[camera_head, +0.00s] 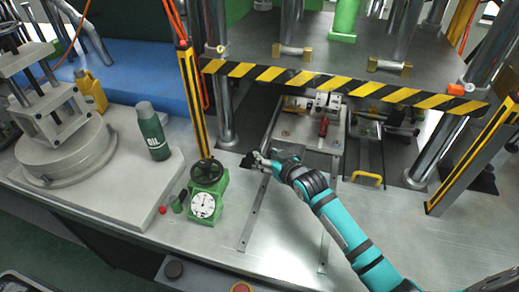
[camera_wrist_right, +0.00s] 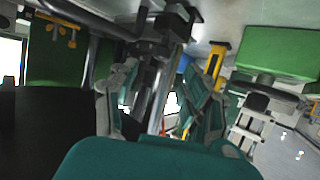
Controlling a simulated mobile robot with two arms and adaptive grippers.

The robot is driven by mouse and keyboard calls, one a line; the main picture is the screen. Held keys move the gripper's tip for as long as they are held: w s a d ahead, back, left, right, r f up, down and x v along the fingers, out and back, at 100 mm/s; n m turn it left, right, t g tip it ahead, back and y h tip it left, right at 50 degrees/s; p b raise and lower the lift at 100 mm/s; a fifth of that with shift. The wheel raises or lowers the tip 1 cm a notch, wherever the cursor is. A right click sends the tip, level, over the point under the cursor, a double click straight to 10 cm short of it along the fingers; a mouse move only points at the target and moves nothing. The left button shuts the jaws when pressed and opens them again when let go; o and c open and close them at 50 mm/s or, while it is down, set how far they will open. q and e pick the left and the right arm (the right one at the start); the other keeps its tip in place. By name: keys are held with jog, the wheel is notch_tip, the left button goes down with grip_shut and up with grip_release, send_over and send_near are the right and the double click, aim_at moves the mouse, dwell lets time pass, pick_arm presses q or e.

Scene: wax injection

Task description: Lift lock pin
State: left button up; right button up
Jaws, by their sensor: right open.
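A small red part (camera_head: 323,127), which may be the lock pin, stands on the metal mold plate (camera_head: 302,138) under the press. My right gripper (camera_head: 257,160) is open and empty over the bench, in front of the mold and left of its near end. It points left and is apart from the red part. The wrist view is tilted, and I cannot make out the pin in it. My left gripper is not in view.
A yellow-black striped bar (camera_head: 345,85) crosses above the mold, with a striped post (camera_head: 193,100) at the left. A green gauge unit (camera_head: 207,190) stands left of my gripper, and a green oil bottle (camera_head: 153,130) farther left. A yellow handle (camera_head: 367,178) lies to the right.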

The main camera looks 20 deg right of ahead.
aim_at(258, 150)
jog(key=x, duration=0.6)
grip_shut()
dwell(0.3)
